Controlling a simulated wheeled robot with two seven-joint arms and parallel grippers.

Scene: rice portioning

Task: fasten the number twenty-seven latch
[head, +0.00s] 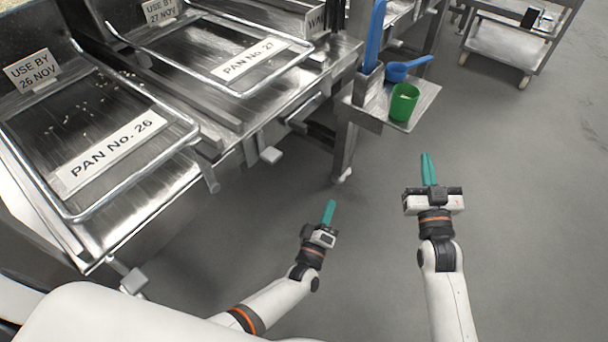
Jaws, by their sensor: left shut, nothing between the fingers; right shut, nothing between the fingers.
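The pan labelled PAN No. 27 (248,62) sits in the steel counter at the upper middle, with a wire frame around its top. Below its front edge, a small metal lever with a grey block end (271,155) sticks out, which looks like its latch. I cannot tell from here whether it is fastened. My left gripper (329,212) is shut and empty, over the floor to the right of and nearer than that lever. My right gripper (428,168) is shut and empty, further right over the floor. Neither touches anything.
The pan labelled PAN No. 26 (110,150) is at left, with a similar block-ended lever (134,281) below it. A side shelf (425,98) holds a green cup (403,102) and a blue scoop (398,72). A trolley (510,50) stands behind. The floor at right is clear.

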